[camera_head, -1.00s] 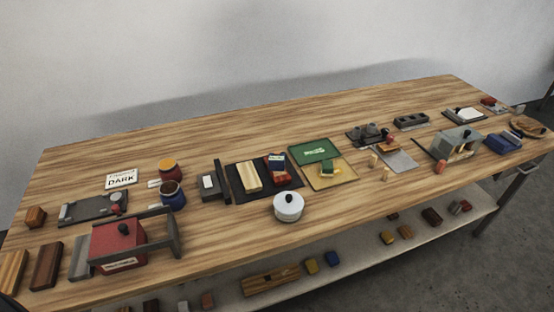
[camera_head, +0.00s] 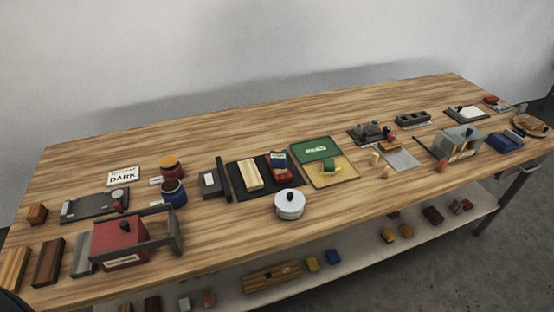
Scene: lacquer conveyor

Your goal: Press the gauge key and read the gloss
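No gripper of mine shows in the head view; a dark rounded shape at the bottom left corner is too cut off to name. I cannot tell for sure which thing is the gauge. A small red and dark blue device (camera_head: 279,162) stands on a black mat (camera_head: 240,186), beside a pale wooden block (camera_head: 250,174). A flat grey device (camera_head: 92,207) with a pale round part (camera_head: 118,195) lies at the left. Any key or reading is too small to make out. A white card (camera_head: 123,176) reads "DARK" on its lower line.
A red box (camera_head: 112,242) with a black knob stands front left, near wooden blocks (camera_head: 48,261). Two jars (camera_head: 173,192) stand behind it. A white lidded pot (camera_head: 289,206) stands near the front edge. Grey fixtures (camera_head: 461,140) fill the right. The table's back strip is clear.

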